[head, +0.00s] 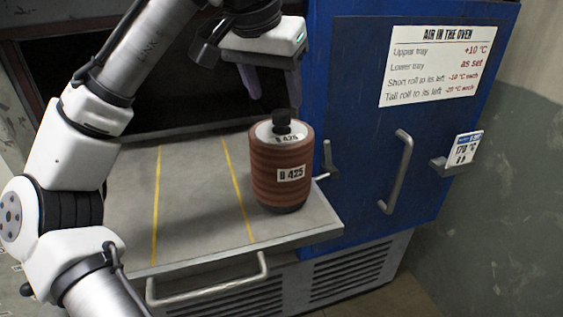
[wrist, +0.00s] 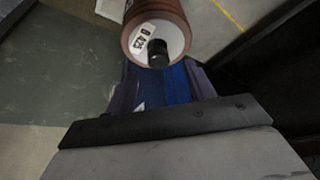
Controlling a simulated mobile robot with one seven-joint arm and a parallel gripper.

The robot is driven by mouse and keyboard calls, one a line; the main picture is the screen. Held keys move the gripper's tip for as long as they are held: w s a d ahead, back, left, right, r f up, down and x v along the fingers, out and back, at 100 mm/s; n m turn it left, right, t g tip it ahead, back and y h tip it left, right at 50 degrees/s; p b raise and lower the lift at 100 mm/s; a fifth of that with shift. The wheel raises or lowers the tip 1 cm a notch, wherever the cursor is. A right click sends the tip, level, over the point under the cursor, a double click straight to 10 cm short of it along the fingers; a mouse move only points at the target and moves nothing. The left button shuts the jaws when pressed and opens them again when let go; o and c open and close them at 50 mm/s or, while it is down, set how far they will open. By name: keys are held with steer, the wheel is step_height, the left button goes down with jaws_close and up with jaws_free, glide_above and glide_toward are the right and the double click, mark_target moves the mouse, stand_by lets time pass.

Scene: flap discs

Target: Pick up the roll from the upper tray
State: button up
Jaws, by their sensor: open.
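The roll (head: 266,180) is a brown ribbed cylinder with a pale top, a black knob (head: 282,122) and a label reading "425". It stands upright at the right side of the pulled-out tray (head: 195,205), which has two yellow lines. My gripper (head: 272,93) is open and empty, just above and behind the knob, apart from the roll as far as I can tell. In the wrist view, the roll (wrist: 173,12) shows at the top centre with its knob (wrist: 157,53) just beyond the gap between my fingers (wrist: 160,88). One finger is partly hidden in the head view.
The blue oven door (head: 350,130) stands open at the right, with a handle (head: 398,172), a temperature sign (head: 437,65) and a small card (head: 465,148). A latch (head: 328,160) sits close to the roll. The tray's left and middle are bare. The dark oven opening is behind.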

mark_target(281, 112)
steer(key=shift+p+x, duration=0.6)
steer(key=shift+x, duration=1.65)
steer(key=shift+d, duration=0.1)
steer(key=shift+c, duration=0.4)
jaws_close()
steer(key=shift+r, duration=0.2)
